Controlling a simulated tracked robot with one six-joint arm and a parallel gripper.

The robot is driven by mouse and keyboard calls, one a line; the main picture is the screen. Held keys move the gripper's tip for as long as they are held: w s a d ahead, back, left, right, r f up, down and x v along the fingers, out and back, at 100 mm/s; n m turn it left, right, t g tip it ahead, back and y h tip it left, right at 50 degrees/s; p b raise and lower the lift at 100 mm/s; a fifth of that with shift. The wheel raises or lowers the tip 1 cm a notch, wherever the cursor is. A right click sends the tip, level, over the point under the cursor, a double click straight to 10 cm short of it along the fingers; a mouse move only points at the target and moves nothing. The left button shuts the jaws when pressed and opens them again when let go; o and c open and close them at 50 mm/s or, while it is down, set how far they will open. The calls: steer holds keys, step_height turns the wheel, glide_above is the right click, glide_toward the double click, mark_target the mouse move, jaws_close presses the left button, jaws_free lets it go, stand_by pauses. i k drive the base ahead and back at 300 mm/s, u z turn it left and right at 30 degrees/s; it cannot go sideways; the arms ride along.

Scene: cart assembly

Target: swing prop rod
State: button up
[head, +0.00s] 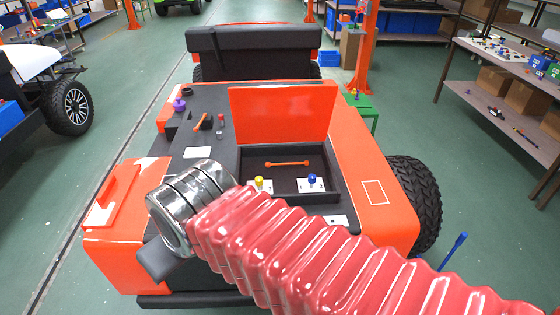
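An orange rod (287,164) with rounded ends lies roughly level inside the black compartment (245,165) of the orange cart; it looks like the prop rod. An orange lid (282,115) stands upright behind this compartment. My red ribbed arm comes in from the lower right and ends in a chrome wrist at the left. A dark part of my gripper (160,260) shows below the wrist, over the cart's front left. Its fingertips cannot be made out. It is well apart from the rod.
A yellow knob (259,184) and a blue knob (312,180) sit on white plates in the compartment. A small orange lever (200,121) and a purple knob (179,104) are on the black deck. An orange handle (110,200) stands at the cart's left.

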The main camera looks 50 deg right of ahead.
mark_target(268, 164)
steer(key=i, duration=1)
steer(key=z, duration=0.05)
